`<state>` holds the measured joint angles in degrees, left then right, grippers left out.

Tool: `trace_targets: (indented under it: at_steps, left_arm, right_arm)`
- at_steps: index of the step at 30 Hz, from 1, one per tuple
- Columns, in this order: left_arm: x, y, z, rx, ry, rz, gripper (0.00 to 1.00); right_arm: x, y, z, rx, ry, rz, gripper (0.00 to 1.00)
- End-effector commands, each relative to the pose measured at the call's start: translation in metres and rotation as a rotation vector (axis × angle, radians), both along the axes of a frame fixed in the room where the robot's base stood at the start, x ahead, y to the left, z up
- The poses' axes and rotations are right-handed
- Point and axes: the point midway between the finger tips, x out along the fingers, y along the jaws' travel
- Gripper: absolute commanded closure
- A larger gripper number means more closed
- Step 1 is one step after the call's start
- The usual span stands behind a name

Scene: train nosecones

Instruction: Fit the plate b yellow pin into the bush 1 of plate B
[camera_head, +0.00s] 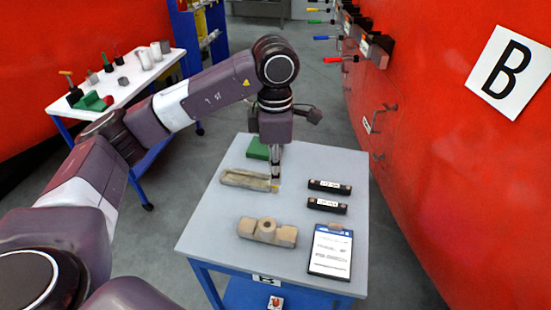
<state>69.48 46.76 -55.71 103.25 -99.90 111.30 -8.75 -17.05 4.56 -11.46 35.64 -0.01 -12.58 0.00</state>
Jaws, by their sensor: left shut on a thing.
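My left gripper (276,168) points straight down over the grey table, at the right end of a beige tray (240,180). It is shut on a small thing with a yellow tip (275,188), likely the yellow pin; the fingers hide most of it. I cannot tell whether it still touches the tray or table. On the red wall at the right is a white sign with a B (512,68). Further back, dark brackets (376,48) stick out of this wall, near colored handles. I cannot tell which bush is bush 1. My right gripper is not in view.
The grey table (208,225) also bears a green block (257,148), two black labelled blocks (329,187), a tan block with a round boss (267,232) and a clipboard (331,252). A red handle (341,59) juts out from the wall. A white side table (118,92) stands left.

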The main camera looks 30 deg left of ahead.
Motion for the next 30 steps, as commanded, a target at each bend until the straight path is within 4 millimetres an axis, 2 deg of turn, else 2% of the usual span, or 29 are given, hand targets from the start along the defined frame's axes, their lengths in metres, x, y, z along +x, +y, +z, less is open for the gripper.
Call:
trace_targets:
  at_steps: [8,13,21,30]
  left_arm:
    - [-0.033,-0.01,-0.036,-0.001,0.003,-0.409,1.0]
    - [-0.064,-0.02,-0.071,-0.005,0.004,-0.817,1.0]
    - [-0.114,-0.037,-0.127,-0.011,0.003,-1.477,1.0]
    - [-0.152,-0.051,-0.17,-0.014,0.0,-1.999,1.0]
  right_arm:
    - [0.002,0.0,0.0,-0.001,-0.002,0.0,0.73]
    - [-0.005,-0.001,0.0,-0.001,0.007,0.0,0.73]
    - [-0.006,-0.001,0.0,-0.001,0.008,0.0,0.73]
    - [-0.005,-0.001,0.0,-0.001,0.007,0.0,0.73]
